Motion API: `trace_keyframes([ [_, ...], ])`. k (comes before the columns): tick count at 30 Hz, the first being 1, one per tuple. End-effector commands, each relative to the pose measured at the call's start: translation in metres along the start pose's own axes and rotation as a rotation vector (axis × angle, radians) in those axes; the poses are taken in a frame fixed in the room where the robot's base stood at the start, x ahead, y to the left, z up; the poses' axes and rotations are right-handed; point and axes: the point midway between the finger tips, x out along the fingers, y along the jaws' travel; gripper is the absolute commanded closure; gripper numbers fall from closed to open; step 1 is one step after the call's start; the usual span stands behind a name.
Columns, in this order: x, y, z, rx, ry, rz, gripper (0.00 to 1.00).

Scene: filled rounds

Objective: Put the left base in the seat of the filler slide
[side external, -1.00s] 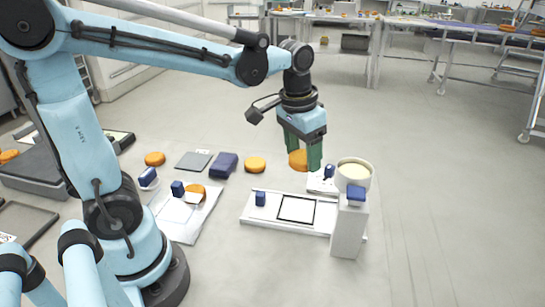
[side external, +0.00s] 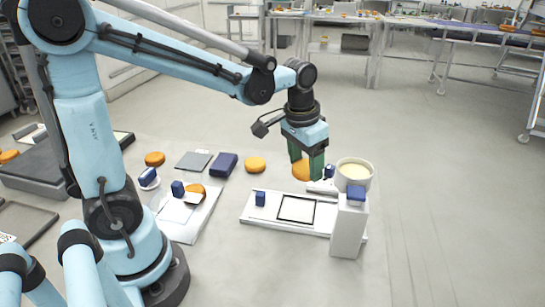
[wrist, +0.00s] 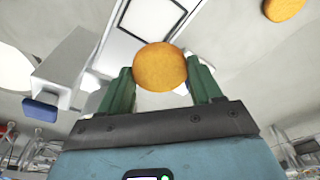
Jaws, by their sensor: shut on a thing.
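My gripper (side external: 306,168) has green fingers shut on an orange round base (side external: 300,171), held above the work surface behind the filler slide. In the wrist view the held base (wrist: 160,67) sits between the two fingertips. The filler slide (side external: 250,217) is a white board with a small blue block at its left end. Its seat (side external: 297,209) is a black-edged square, empty, in front of and below the held base. In the wrist view the seat (wrist: 152,17) shows beyond the base. Another orange base (side external: 255,165) lies to the left of my gripper.
A white post with a blue top (side external: 349,225) stands at the slide's right end. A bowl of cream (side external: 355,172) is close right of my gripper. Further left are another orange round (side external: 154,159), a dark blue box (side external: 223,165) and a white board (side external: 178,220).

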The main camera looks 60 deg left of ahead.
Motion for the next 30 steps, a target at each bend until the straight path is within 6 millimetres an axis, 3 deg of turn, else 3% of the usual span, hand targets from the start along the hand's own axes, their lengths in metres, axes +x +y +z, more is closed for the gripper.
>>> trace_keyframes([
  [7, 0.005, -0.008, -0.001, -0.003, 0.000, -0.001, 0.49],
  [21, 0.062, -0.096, -0.015, -0.005, 0.000, -0.001, 0.49],
  [30, 0.079, -0.114, -0.017, 0.001, 0.000, 0.000, 0.49],
])
